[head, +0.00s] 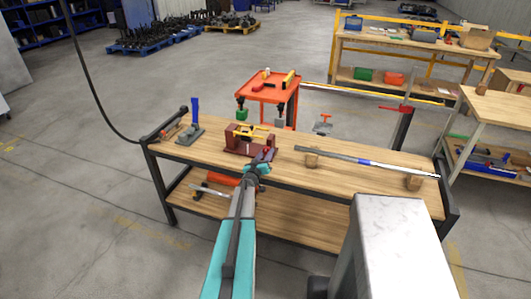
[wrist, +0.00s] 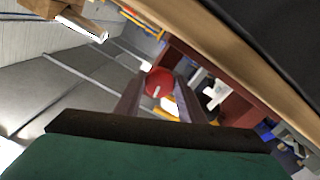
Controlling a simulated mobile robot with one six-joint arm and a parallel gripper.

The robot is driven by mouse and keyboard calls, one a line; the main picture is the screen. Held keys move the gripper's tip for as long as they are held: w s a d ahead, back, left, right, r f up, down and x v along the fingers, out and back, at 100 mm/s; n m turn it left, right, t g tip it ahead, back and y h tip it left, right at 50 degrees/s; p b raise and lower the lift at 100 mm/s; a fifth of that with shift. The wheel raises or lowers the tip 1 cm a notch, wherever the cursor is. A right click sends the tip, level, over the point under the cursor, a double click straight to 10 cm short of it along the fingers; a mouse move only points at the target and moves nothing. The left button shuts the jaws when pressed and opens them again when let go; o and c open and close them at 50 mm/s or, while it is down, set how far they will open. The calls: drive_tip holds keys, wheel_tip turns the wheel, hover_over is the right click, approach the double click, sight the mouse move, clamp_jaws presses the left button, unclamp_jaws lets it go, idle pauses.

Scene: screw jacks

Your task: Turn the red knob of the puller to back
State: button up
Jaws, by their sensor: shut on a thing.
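The puller (head: 237,141) is a dark red frame on the middle of the wooden workbench, with yellow and pale parts in it. Its dark red frame also shows in the wrist view (wrist: 238,105). The round red knob (wrist: 159,80), with a small white mark, sits between the tips of my gripper (wrist: 158,92). My gripper is shut on the knob, one finger at each side. In the head view my gripper (head: 264,155) is at the front right of the puller, and I cannot make out the knob there.
The workbench (head: 210,151) also bears a blue-handled tool (head: 195,115) at left and a long bar (head: 345,159) on wooden blocks at right. A red trolley (head: 262,94) stands behind. The bench top between puller and blue-handled tool is mostly clear.

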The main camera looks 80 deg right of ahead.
drive_tip(key=n+p, duration=0.3)
drive_tip(key=n, duration=0.4)
drive_tip(key=shift+s+a, duration=0.1)
drive_tip(key=n+p, duration=0.3)
drive_tip(key=n, duration=0.3)
drive_tip(key=shift+n, duration=0.4)
drive_tip(key=n+p, duration=0.1)
drive_tip(key=n, duration=0.7)
drive_tip(key=shift+n, duration=0.3)
drive_tip(key=o, duration=0.9)
drive_tip(key=shift+c, duration=0.2)
drive_tip(key=shift+o, duration=0.9)
drive_tip(key=shift+r, duration=0.15)
